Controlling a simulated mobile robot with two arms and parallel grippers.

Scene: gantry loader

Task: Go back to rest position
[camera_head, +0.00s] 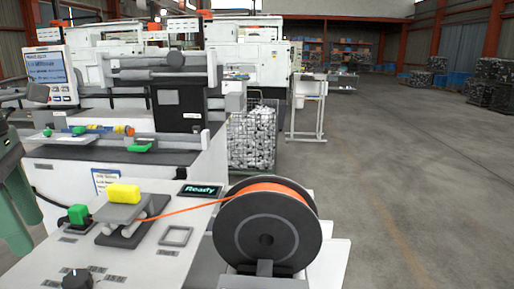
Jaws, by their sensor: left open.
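My left gripper (17,205) is at the left edge of the head view, partly cut off by the frame. Its grey-green fingers point down and are open, with nothing seen between them. It hangs left of the white bench panel (160,262), beside a green block (78,214), with a visible gap to the block. My right gripper is not in view.
A spool of orange filament (267,232) stands at the panel's front right, its strand running to a yellow-topped clamp (124,194). A display (201,189) reads "Ready". Behind are a white machine (120,157) and a wire basket (252,138). Open floor (420,180) lies right.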

